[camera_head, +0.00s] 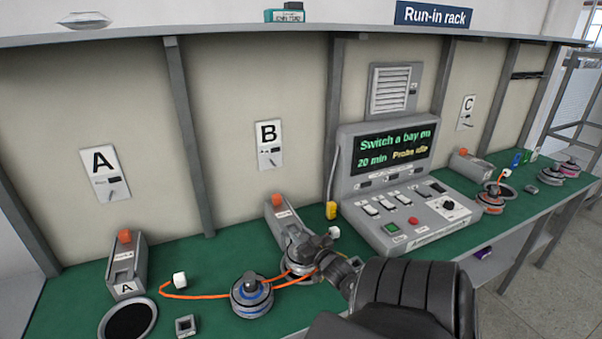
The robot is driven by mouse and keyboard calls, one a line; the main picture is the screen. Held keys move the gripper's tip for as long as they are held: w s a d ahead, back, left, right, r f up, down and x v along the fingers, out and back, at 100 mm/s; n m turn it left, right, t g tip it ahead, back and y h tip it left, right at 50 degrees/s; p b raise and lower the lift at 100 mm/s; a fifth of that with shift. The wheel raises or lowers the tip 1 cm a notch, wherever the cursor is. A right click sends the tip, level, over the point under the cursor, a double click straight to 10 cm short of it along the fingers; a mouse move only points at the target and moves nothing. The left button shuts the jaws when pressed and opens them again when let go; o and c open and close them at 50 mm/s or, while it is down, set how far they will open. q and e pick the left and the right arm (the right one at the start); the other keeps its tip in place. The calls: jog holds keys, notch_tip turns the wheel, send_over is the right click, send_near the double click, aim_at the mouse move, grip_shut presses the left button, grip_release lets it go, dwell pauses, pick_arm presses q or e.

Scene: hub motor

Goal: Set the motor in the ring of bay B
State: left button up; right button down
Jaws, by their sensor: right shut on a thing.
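Bay B has a grey clamp block (280,215) with an orange top, under the B sign (269,144). A grey motor (298,256) is at the front of this block, where bay B's ring lies. The ring is mostly hidden, and I cannot tell whether the motor is seated or just above it. My right gripper (320,252) reaches in from the lower right and is shut on this motor. An orange cable passes around it, and a white plug (334,232) shows beside the gripper. My left gripper is not in view.
A blue-striped motor (251,297) stands left of bay B, near an orange cable with a white plug (180,280). Bay A's dark ring (128,319) is empty. The control console (395,190) stands close right of bay B. Bay C holds an orange-striped motor (490,203).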

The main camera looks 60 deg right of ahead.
jog(key=shift+f, duration=0.2)
jog(key=shift+w+f+b, duration=0.1)
jog(key=shift+f+b, duration=0.35)
jog(key=shift+f, duration=0.15)
dwell(0.6)
jog(key=c, duration=0.8)
grip_release()
jog(key=shift+f, duration=0.35)
jog(key=b+v, duration=0.1)
jog(key=v, duration=0.4)
jog(key=b+v, duration=0.1)
jog(key=v, duration=0.5)
jog(key=shift+r, duration=0.25)
